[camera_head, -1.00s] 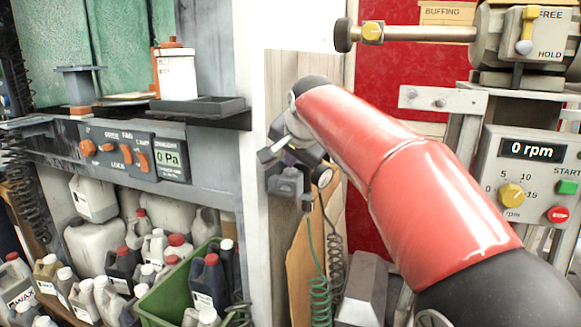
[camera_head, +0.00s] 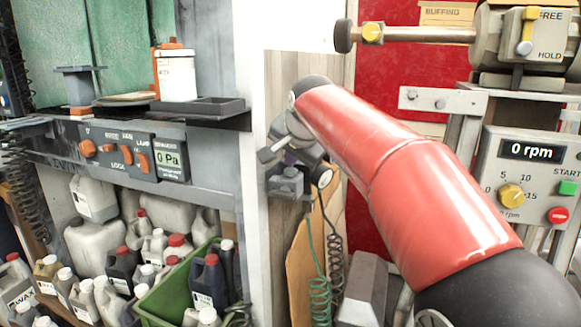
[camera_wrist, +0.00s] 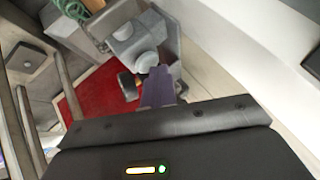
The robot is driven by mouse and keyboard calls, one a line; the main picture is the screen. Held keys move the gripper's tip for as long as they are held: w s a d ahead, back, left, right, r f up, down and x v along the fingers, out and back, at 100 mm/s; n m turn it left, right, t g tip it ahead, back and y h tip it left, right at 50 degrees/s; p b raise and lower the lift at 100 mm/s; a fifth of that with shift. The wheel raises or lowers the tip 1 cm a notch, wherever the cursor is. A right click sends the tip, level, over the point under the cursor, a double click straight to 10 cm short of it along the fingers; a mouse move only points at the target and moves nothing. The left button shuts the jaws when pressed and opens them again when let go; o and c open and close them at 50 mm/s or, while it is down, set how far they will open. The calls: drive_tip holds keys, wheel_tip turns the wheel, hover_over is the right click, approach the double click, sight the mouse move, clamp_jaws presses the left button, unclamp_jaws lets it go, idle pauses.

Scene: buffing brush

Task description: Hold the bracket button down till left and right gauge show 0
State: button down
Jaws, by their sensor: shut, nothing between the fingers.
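A grey bracket (camera_head: 285,183) with a small round gauge (camera_head: 322,178) at its right is fixed low on the pale post. The gauge reading is too small to tell, and I cannot make out a second gauge. In the wrist view the grey bracket block (camera_wrist: 128,42) carries a round grey button (camera_wrist: 147,62). My gripper's purple fingers (camera_wrist: 160,84) are shut and empty, with their tips close to the button. I cannot tell whether they touch it. In the head view my wrist is just above the bracket and hides part of it.
A grey panel (camera_head: 128,152) with orange knobs and a display reading 0 Pa is at the left, above several bottles. A control box (camera_head: 530,180) showing 0 rpm is at the right. Coiled hoses (camera_head: 320,290) hang below the bracket.

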sight(292, 172)
drive_tip(key=shift+r+p, duration=0.75)
drive_tip(key=shift+r, duration=0.1)
wheel_tip(292, 172, up, 5)
drive_tip(key=p, duration=0.4)
drive_tip(key=shift+s+d, duration=0.1)
drive_tip(key=s+d+f+n+g+h, duration=0.1)
drive_tip(key=s+d+f+n, duration=0.1)
drive_tip(key=s+d+f, duration=0.4)
drive_tip(key=s+d+f+n+g, duration=0.1)
drive_tip(key=s+d+f+n, duration=0.1)
drive_tip(key=s+d+f, duration=0.3)
drive_tip(key=s+d+f+n+g+h, duration=0.1)
drive_tip(key=s+d+f, duration=0.5)
drive_tip(key=s, duration=1.7)
wheel_tip(292, 172, down, 6)
drive_tip(key=shift+d+r+n+h, duration=0.25)
drive_tip(key=shift+d+n+h, duration=0.05)
drive_tip(key=shift+d+n, duration=0.1)
